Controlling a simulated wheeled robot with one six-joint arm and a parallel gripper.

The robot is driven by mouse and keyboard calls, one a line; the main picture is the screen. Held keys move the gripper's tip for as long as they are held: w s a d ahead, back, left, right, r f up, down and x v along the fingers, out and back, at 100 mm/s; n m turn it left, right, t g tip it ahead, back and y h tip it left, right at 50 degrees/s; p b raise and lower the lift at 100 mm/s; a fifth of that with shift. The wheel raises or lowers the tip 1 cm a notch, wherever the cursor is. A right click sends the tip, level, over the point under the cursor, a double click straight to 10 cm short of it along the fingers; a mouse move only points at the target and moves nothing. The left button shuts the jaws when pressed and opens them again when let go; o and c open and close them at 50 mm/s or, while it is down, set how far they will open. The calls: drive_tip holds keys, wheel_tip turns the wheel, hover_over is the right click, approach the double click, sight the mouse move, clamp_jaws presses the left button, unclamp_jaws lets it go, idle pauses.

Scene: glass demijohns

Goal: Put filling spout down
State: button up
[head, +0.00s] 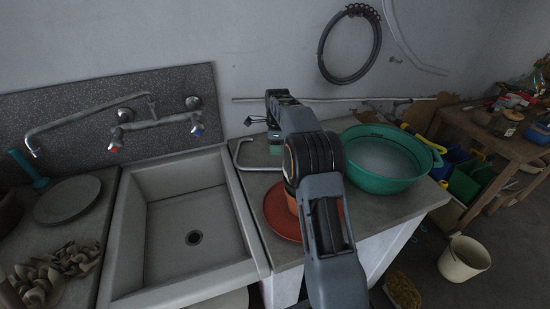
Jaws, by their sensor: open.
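A thin pale bent tube (238,154), which looks like the filling spout, is on the worktop just right of the sink, by the back wall. Its right part runs behind my arm, so I cannot tell its full shape. My gripper (257,121) is at the far end of my arm, above the worktop near this tube, and is open. It is small and dark in the picture, and the arm covers part of the space around it. No grip on the tube shows. A small green thing (277,145) shows just below the gripper; I cannot tell what it is.
An orange-red dish (279,214) is partly behind my arm. A green basin (385,181) stands to the right. The empty sink (190,228) is left, under a tap (153,124). A long rod (350,99) runs along the wall. A cream bucket (464,260) stands on the floor.

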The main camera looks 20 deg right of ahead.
drive_tip(key=s+a+r+n+t, duration=0.1)
drive_tip(key=s+a+r+n, duration=0.3)
drive_tip(key=s+r+n, duration=0.5)
drive_tip(key=s+a+f+n+t, duration=0.1)
drive_tip(key=s+n, duration=0.5)
drive_tip(key=s, duration=0.6)
drive_tip(key=s+a+f+n+t, duration=0.2)
drive_tip(key=s+a+n, duration=0.2)
drive_tip(key=s+n, duration=0.3)
drive_tip(key=s, duration=0.4)
drive_tip(key=shift+s+a+n, duration=0.3)
drive_tip(key=shift+s, duration=0.05)
